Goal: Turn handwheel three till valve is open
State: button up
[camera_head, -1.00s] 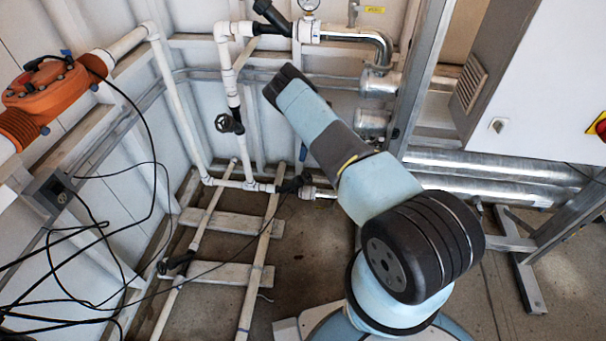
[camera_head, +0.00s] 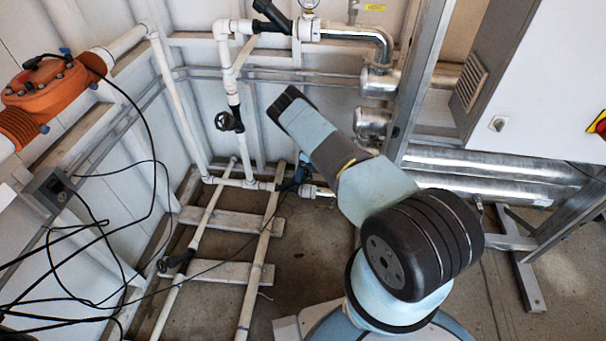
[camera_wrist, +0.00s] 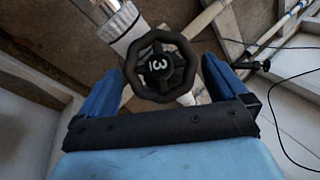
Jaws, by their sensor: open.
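Handwheel three (camera_wrist: 160,66) is a black, roughly octagonal wheel with spokes and a white mark on its hub that looks like a 3. In the wrist view it lies between the two blue fingers of my gripper (camera_wrist: 163,72). The fingers are open, one on each side, with a small gap visible at the rim; depth is hard to judge. In the head view a dark valve (camera_head: 289,186) sits on the low white pipe, with a bit of blue finger beside it. My arm hides most of the gripper there. The stem's state cannot be seen.
Another black handwheel (camera_head: 225,121) is on the upright white pipe, and a black valve (camera_head: 176,263) is on the floor pipe. Loose black cables (camera_head: 90,235) hang at left. Silver pipes (camera_head: 490,180) and a cabinet (camera_head: 540,75) stand at right.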

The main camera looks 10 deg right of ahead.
jog(key=shift+c, duration=0.4)
jog(key=c, duration=0.9)
jog(key=shift+d, duration=0.15)
jog(key=shift+s+n, duration=0.1)
jog(key=shift+n, duration=0.2)
